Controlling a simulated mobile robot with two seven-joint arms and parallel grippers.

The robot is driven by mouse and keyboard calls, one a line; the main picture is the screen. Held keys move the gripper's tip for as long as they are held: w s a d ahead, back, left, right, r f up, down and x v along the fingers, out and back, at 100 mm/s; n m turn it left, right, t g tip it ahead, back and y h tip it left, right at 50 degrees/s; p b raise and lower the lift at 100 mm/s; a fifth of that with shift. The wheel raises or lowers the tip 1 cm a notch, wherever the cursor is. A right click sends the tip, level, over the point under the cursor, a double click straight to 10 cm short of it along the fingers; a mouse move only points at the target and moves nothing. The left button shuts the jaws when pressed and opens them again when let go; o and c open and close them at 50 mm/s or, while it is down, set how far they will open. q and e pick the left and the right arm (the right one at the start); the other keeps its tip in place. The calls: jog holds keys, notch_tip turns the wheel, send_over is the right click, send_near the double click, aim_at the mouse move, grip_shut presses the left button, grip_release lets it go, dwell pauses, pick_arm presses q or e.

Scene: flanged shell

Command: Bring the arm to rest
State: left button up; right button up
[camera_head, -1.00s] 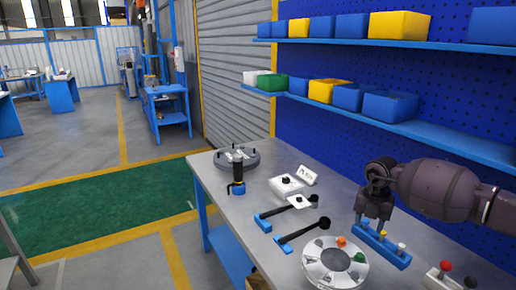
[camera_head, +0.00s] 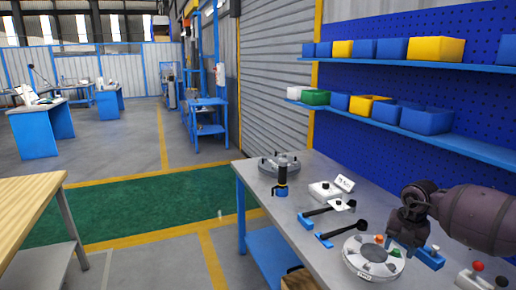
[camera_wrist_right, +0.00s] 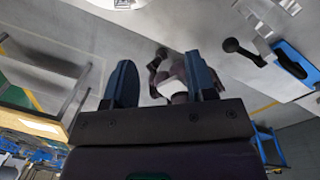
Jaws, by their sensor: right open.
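My right arm comes in from the right edge of the head view. Its dark gripper (camera_head: 396,246) hangs over the workbench, between the round grey dial plate (camera_head: 360,268) and the blue peg block (camera_head: 431,259). It partly covers the block's left end. In the right wrist view the two fingers (camera_wrist_right: 163,82) stand apart with no object held between them. A dark purple and pale body (camera_wrist_right: 172,78) shows beyond the gap, blurred. The flanged shell (camera_head: 293,165) lies at the bench's far end. My left gripper is not in view.
Two lever tools (camera_head: 326,211) (camera_head: 345,233) lie on the bench. A black and blue upright tool (camera_head: 282,181) stands near its left edge. A red-button box (camera_head: 475,279) is at the lower right. Shelves (camera_head: 470,147) with bins hang behind the arm. A wooden table (camera_head: 25,205) is at left.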

jog(key=w+a+r+t+y, duration=0.1)
jog(key=a+r+t+y, duration=0.3)
jog(key=a, duration=0.4)
jog(key=a+r+m+t+y, duration=0.1)
jog(key=a+r+t+y, duration=0.3)
jog(key=a, duration=0.4)
jog(key=w+a+r+t+y, duration=0.1)
jog(key=a+r+t+y, duration=0.15)
jog(key=a+y, duration=0.45)
jog(key=s+d+f+m+t+h, duration=0.2)
jog(key=s+d+f+m+h, duration=0.3)
jog(key=f+m, duration=0.4)
jog(key=s+d+f+m+t+h, duration=0.25)
jog(key=s+f+m+h, duration=0.4)
jog(key=m, duration=0.45)
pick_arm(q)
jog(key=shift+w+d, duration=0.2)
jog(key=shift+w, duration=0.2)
pick_arm(e)
jog(key=s+d+f+m+g+h, duration=0.2)
jog(key=s+f+m, duration=0.1)
jog(key=s+f, duration=0.5)
jog(key=s+d+f+m+g+h, duration=0.2)
jog(key=s+f, duration=0.6)
jog(key=s, duration=0.5)
jog(key=d+m, duration=0.1)
jog(key=m, duration=0.1)
jog(key=shift+d+m, duration=0.3)
jog(key=shift+r, duration=0.1)
